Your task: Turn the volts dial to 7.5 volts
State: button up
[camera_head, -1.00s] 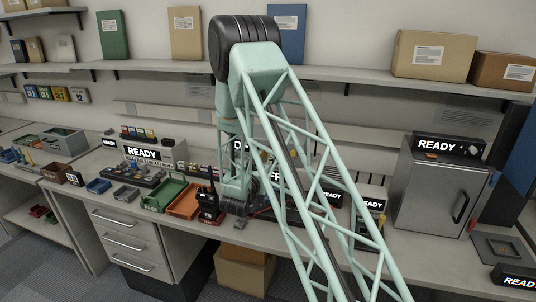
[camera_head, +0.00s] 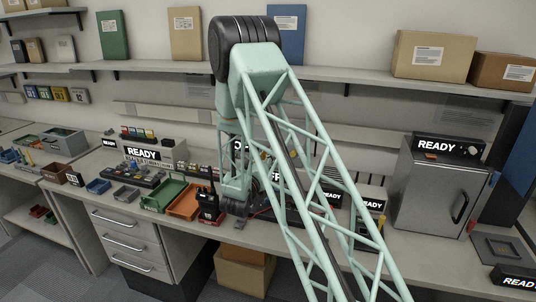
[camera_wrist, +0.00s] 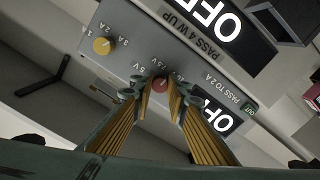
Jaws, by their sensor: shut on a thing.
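Which mark the knob points to is too small to tell. In the head view the dial and my fingertips are hidden behind my arm.
A yellow knob (camera_wrist: 103,45) with amp marks sits to the upper left on the same panel. Large lit OFF displays (camera_wrist: 213,18) are beside it. On the bench, a black radio (camera_head: 208,203) and an orange tray (camera_head: 184,203) stand left of my arm.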

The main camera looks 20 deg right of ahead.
jog(key=shift+n+p, duration=0.85)
jog(key=shift+n, duration=2.65)
jog(key=o, duration=0.8)
jog(key=shift+o, duration=0.2)
jog(key=shift+s, duration=0.15)
jog(key=v, duration=1.2)
jog(key=shift+r, duration=0.2)
